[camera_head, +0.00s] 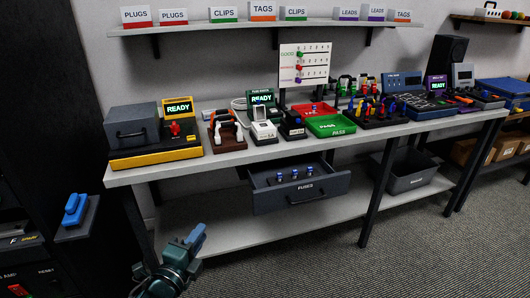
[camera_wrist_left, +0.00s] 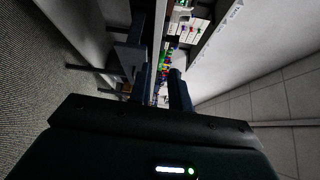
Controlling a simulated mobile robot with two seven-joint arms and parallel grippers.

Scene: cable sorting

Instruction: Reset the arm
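My left gripper (camera_head: 194,238) is low in front of the workbench at the bottom of the head view, on my teal arm. It is in the air, apart from the bench and its lower shelf. In the left wrist view its two dark fingers (camera_wrist_left: 160,82) stand apart with a gap between them, and nothing shows held there. The bench and its coloured items show beyond them, turned on their side. My right arm and gripper are in neither view.
The workbench (camera_head: 225,160) runs across, crowded with devices. An open drawer (camera_head: 300,195) labelled FUSES juts out below it, right of my gripper. A dark cabinet (camera_head: 90,90) with a blue handle (camera_head: 75,208) stands at left. The carpet (camera_head: 310,268) in front is clear.

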